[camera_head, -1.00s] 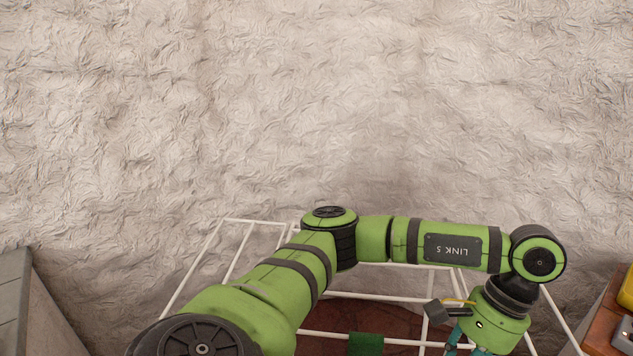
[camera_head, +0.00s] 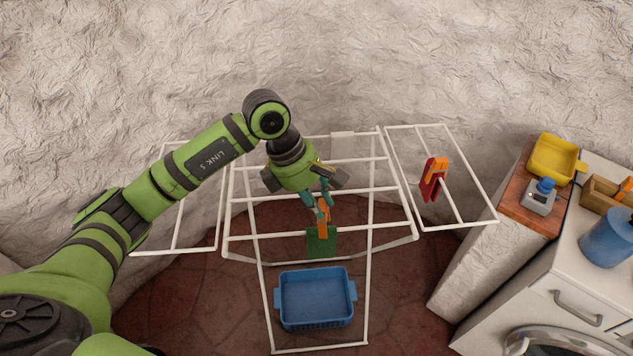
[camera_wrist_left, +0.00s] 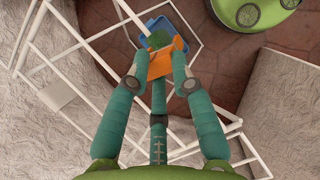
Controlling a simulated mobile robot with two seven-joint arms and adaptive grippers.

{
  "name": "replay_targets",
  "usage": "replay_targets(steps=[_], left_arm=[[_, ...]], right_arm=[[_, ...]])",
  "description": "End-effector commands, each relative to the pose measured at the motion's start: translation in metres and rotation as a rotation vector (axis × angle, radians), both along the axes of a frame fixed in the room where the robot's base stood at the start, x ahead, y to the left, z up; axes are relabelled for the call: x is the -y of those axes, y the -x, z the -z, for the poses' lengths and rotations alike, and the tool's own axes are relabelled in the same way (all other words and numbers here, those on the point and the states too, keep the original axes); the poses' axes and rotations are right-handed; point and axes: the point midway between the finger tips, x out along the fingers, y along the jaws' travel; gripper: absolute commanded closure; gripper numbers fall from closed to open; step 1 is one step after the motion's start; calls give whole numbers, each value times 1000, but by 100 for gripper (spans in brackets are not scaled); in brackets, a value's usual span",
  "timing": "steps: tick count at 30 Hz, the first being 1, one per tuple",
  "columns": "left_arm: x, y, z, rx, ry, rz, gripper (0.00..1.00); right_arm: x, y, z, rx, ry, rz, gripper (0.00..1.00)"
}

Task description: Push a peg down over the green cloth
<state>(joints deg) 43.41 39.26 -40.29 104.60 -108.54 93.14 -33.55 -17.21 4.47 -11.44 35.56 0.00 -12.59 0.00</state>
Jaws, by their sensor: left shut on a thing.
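The green cloth (camera_head: 318,247) hangs over a white bar of the drying rack. My left gripper (camera_head: 325,207) points down just above the cloth and is shut on an orange peg (camera_head: 324,228). The peg's lower end overlaps the top of the cloth in the head view; I cannot tell whether it grips the bar. In the left wrist view the orange peg (camera_wrist_left: 162,62) lies between the teal fingertips, with the green cloth (camera_wrist_left: 157,40) just beyond it. A red and an orange peg (camera_head: 433,178) sit on the right wing of the rack. My right gripper is not in view.
The white drying rack (camera_head: 229,204) spreads around the gripper with thin bars. A blue basket (camera_head: 316,297) stands below the cloth. At the right are a washing machine (camera_head: 570,300), a yellow tray (camera_head: 555,160), a grey device (camera_head: 540,200) and a blue container (camera_head: 610,238).

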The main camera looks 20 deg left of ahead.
Motion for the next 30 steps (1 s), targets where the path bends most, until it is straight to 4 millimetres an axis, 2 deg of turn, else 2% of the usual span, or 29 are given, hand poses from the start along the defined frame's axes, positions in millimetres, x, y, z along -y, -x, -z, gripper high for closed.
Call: replay_targets(steps=[3, 8, 17, 30], left_arm=[[-1, -7, -6, -2, 1, -166, 96], [-3, -12, -6, -4, -1, -270, 96], [-4, -12, 4, -6, -1, -278, 96], [-4, -12, 35, -8, -2, -276, 96]], right_arm=[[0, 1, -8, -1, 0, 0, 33], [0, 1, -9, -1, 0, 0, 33], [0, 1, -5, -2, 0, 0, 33], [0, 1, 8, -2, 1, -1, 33]])
